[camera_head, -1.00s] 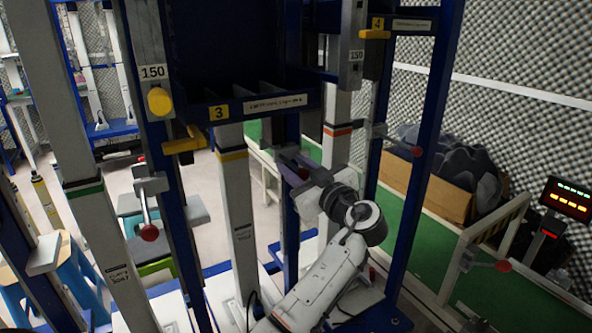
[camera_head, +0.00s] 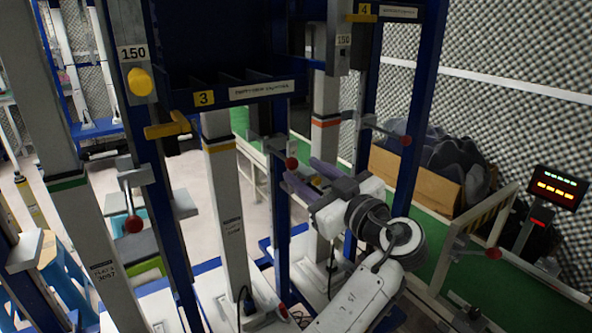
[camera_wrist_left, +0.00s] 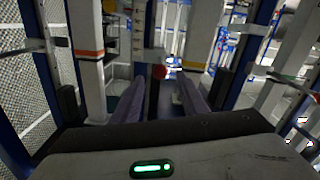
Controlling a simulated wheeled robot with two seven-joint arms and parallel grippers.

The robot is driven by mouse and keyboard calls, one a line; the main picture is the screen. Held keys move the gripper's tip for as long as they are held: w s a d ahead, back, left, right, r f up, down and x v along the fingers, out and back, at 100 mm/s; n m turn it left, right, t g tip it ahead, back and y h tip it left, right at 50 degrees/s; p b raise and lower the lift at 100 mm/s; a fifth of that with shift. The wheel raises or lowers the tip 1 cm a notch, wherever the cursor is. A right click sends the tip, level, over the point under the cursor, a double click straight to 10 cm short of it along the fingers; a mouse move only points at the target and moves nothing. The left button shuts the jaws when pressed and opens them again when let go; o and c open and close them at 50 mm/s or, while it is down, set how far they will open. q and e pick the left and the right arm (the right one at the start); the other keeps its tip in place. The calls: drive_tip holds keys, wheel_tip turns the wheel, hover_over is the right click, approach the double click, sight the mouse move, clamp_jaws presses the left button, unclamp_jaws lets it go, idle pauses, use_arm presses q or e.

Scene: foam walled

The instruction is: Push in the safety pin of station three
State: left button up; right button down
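Station three carries a yellow label "3" (camera_head: 204,98) on a dark blue tray front (camera_head: 235,92). A yellow handle (camera_head: 167,128) sticks out left of the label, and a round yellow knob (camera_head: 140,82) sits on the upright marked 150. I cannot tell which of them is the safety pin. My left gripper (camera_head: 305,178) is right of and below station three, its purple fingers apart and empty. A red ball lever (camera_head: 291,163) is just beyond the fingers. In the left wrist view the open fingers (camera_wrist_left: 158,95) show with a red ball (camera_wrist_left: 159,72) between and beyond them.
Blue posts and white columns (camera_head: 228,215) stand close around my arm. Another red ball lever (camera_head: 133,223) juts out at left, and one (camera_head: 405,141) at right. A yellow station-four label (camera_head: 364,9) is at top right. A cardboard box (camera_head: 412,180) and a lit display (camera_head: 555,188) are further right.

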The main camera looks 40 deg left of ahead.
sight(295, 166)
use_arm(q)
drive_tip(key=shift+s+d, duration=0.15)
drive_tip(key=shift+d, duration=0.15)
drive_tip(key=shift+f, duration=0.1)
wheel_tip(295, 166, down, 4)
drive_tip(key=d+n+y+b, duration=0.15)
drive_tip(key=y+b, duration=0.25)
drive_tip(key=b, duration=0.4)
drive_tip(key=shift+g+y, duration=0.3)
drive_tip(key=shift+y, duration=0.2)
drive_tip(key=x, duration=0.3)
drive_tip(key=r+p+x, duration=0.1)
drive_tip(key=x, duration=0.3)
drive_tip(key=shift+w+a+r, duration=0.2)
drive_tip(key=shift+w+a, duration=0.15)
drive_tip(key=shift+a, duration=0.3)
use_arm(e)
drive_tip(key=f, duration=0.2)
drive_tip(key=w+f, duration=0.1)
drive_tip(key=f, duration=0.1)
drive_tip(key=shift+a, duration=0.3)
drive_tip(key=shift+f, duration=0.1)
